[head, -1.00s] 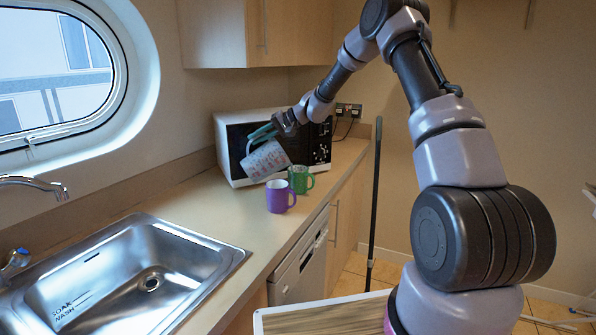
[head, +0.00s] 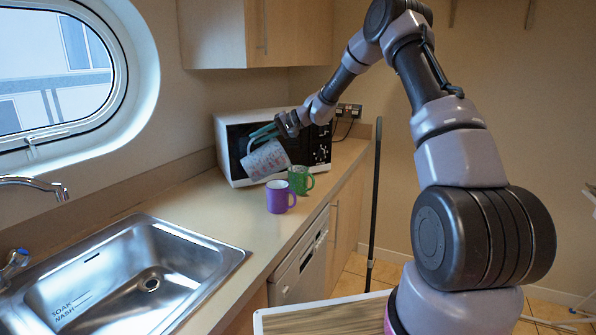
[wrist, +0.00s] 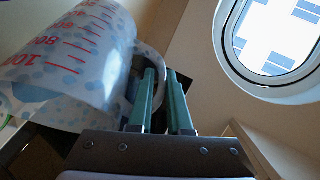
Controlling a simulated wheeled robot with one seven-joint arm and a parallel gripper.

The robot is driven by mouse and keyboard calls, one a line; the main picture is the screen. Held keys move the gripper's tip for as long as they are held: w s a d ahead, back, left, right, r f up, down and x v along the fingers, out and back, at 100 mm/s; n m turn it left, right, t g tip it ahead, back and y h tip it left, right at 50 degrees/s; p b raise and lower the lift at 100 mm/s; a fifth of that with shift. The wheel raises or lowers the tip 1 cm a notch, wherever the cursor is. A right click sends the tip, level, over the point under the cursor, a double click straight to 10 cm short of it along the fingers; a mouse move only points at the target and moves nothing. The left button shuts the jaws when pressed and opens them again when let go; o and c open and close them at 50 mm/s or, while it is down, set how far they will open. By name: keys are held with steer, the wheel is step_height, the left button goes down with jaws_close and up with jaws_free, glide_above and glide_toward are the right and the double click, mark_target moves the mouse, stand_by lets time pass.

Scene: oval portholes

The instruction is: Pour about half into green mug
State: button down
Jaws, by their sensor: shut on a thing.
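A measuring jug (head: 266,161) with red markings is held tilted above the counter, in front of the microwave. It also shows large in the wrist view (wrist: 75,60), with its handle between the green fingers. My gripper (head: 264,134) is shut on the jug's handle; its fingers also show in the wrist view (wrist: 160,98). The green mug (head: 299,180) stands upright on the counter, just right of and below the jug. I cannot see into the mug or tell whether liquid is flowing. A purple mug (head: 280,197) stands nearer, in front of the green mug.
A white microwave (head: 228,150) stands close behind the jug. A steel sink (head: 215,262) is set in the counter (head: 200,205) at the left. The counter between sink and mugs is clear. A dark upright pole (head: 375,200) stands right of the counter.

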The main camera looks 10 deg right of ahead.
steer(key=shift+d+r, duration=0.2)
stand_by(0.3)
